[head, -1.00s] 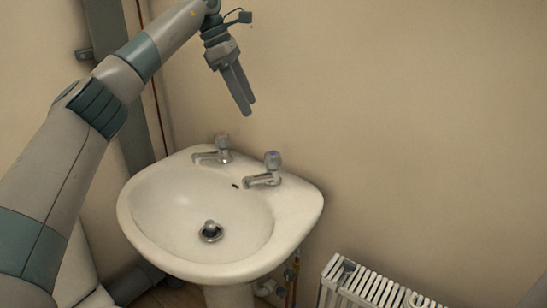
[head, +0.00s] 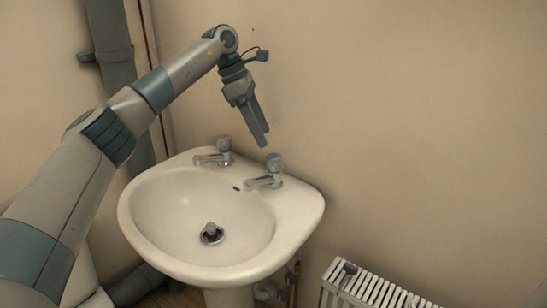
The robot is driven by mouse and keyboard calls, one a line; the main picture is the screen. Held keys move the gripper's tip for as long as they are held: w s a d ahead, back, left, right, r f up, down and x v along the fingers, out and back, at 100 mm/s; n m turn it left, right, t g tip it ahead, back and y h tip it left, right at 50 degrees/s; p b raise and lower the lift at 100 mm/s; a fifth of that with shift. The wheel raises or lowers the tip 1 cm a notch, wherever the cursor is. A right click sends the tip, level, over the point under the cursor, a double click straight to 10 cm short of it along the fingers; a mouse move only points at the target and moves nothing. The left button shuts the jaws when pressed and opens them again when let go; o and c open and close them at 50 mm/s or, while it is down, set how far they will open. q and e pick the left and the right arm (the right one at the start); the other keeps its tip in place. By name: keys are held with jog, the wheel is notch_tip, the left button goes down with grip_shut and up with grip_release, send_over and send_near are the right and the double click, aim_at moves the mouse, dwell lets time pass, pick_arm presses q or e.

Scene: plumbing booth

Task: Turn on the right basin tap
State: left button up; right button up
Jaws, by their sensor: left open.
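The right basin tap (head: 273,170) is chrome with a grey knob marked blue on top, and stands on the back right of the white basin (head: 300,220). The left tap (head: 222,150), with a red-marked knob, stands on the back left. My left gripper (head: 263,140) points downward just above the right tap's knob, its fingertips a little to the upper left of it. It looks empty, and the fingers appear close together from this angle. I see no contact with the tap. My right gripper is not in view.
A plug (head: 211,232) sits in the basin bowl. A white radiator (head: 370,287) is at the lower right. A dark grey pipe (head: 112,60) runs up the wall at the left. The wall right of the basin is clear.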

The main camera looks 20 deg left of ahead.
aim_at(273, 156)
pick_arm(q)
jog(key=x, duration=0.9)
jog(key=shift+d, duration=0.1)
jog(key=shift+c, duration=0.7)
jog(key=shift+r, duration=0.1)
jog(key=c, duration=0.9)
